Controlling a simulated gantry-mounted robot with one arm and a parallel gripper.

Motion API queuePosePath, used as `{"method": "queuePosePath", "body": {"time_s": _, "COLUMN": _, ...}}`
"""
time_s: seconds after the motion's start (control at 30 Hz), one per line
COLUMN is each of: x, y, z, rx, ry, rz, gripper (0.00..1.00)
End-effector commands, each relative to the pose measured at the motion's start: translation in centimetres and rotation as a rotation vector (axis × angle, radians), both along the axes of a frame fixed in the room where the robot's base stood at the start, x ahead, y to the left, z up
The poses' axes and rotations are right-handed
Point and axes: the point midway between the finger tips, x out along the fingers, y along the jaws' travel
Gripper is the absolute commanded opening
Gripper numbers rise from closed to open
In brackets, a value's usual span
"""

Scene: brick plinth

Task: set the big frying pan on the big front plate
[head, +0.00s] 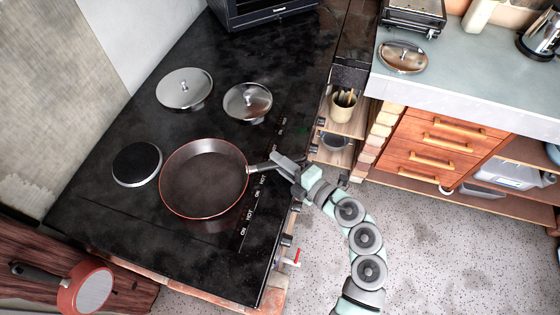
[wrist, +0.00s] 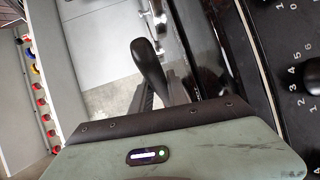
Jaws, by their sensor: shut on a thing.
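The big frying pan (head: 203,182), dark inside with a red rim, is over the front part of the black stove top (head: 110,215) in the head view. It looks level; I cannot tell whether it rests or hovers. Its handle points right, toward the control edge. My gripper (head: 277,164) is shut on this handle. In the wrist view the dark handle end (wrist: 147,60) sticks up between my fingers (wrist: 160,95). No front plate shows under the pan; the pan hides the surface there. A bare round plate (head: 137,164) shows just left of the pan.
Two silver lids (head: 185,88) (head: 248,102) sit on the stove's upper part. A smaller red pan (head: 86,289) is at lower left on wood. A shelf with a utensil pot (head: 343,106) and a counter (head: 470,75) stand right of the stove.

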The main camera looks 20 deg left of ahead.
Motion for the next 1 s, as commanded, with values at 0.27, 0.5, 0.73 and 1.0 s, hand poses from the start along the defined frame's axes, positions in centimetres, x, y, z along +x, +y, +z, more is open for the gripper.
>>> {"method": "queuePosePath", "body": {"time_s": 0.27, "x": 0.1, "y": 0.0, "z": 0.1, "rx": -0.001, "ry": -0.003, "rz": 0.000, "gripper": 0.29}}
{"method": "queuePosePath", "body": {"time_s": 0.5, "x": 0.0, "y": 0.0, "z": 0.1, "rx": -0.001, "ry": -0.002, "rz": -0.001, "gripper": 0.41}}
{"method": "queuePosePath", "body": {"time_s": 0.73, "x": 0.0, "y": -0.4, "z": 0.1, "rx": -0.002, "ry": -0.002, "rz": -0.002, "gripper": 0.41}}
{"method": "queuePosePath", "body": {"time_s": 1.0, "x": -1.5, "y": -4.7, "z": 0.7, "rx": -0.003, "ry": -0.003, "rz": -0.008, "gripper": 0.41}}
